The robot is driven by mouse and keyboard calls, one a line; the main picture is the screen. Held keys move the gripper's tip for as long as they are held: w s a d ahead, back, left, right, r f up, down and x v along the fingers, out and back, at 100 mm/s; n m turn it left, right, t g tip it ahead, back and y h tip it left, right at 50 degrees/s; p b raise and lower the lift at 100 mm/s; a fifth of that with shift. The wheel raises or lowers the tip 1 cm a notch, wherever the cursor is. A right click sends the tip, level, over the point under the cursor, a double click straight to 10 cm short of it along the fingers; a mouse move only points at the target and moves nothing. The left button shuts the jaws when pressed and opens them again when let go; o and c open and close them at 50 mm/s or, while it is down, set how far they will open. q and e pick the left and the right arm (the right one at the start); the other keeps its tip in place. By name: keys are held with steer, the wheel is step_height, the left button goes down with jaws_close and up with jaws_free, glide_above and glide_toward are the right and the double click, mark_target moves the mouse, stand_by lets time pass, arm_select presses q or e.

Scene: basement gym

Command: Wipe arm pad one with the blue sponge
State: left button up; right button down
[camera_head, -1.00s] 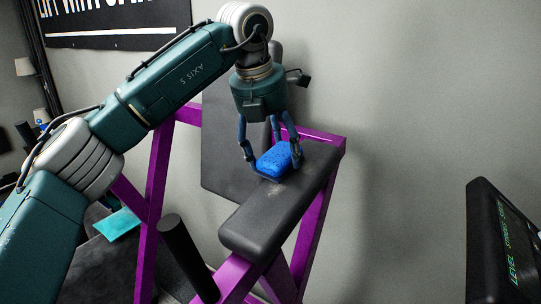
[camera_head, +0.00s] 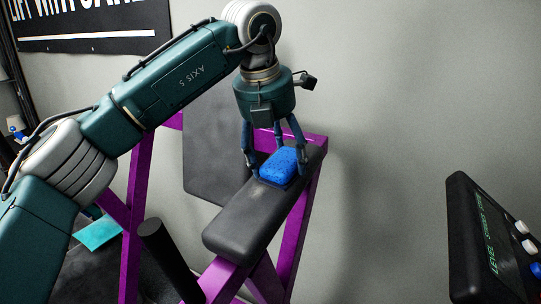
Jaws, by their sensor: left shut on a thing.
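The blue sponge (camera_head: 279,167) is held between the fingers of my left gripper (camera_head: 273,160), which is shut on it. The gripper points down, and the sponge is at the top of a long black arm pad (camera_head: 243,222), toward its far end. The sponge seems to touch the pad, though its underside is hidden. I cannot tell from the picture which number this pad bears. My right gripper is not in view.
A purple frame (camera_head: 135,220) carries the pad and a dark upright back pad (camera_head: 205,155). A black roller (camera_head: 170,258) stands at lower left. A console with a green display (camera_head: 490,240) is at the right edge.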

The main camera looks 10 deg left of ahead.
mark_target(290, 158)
arm_select(q)
steer(key=shift+s+d+r, duration=0.1)
steer(key=shift+s+d, duration=0.15)
steer(key=shift+d, duration=0.45)
steer(key=shift+s+d, duration=0.25)
steer(key=shift+d, duration=0.4)
steer(key=shift+a, duration=0.15)
steer(key=shift+a+r+p, duration=0.1)
steer(key=shift+r+p, duration=0.2)
steer(key=shift+r, duration=0.5)
steer(key=shift+v, duration=2.2)
steer(key=shift+w+d+r, duration=0.15)
steer(key=shift+w+d, duration=0.05)
steer(key=shift+v, duration=1.45)
steer(key=shift+w, duration=0.2)
steer(key=shift+r, duration=0.1)
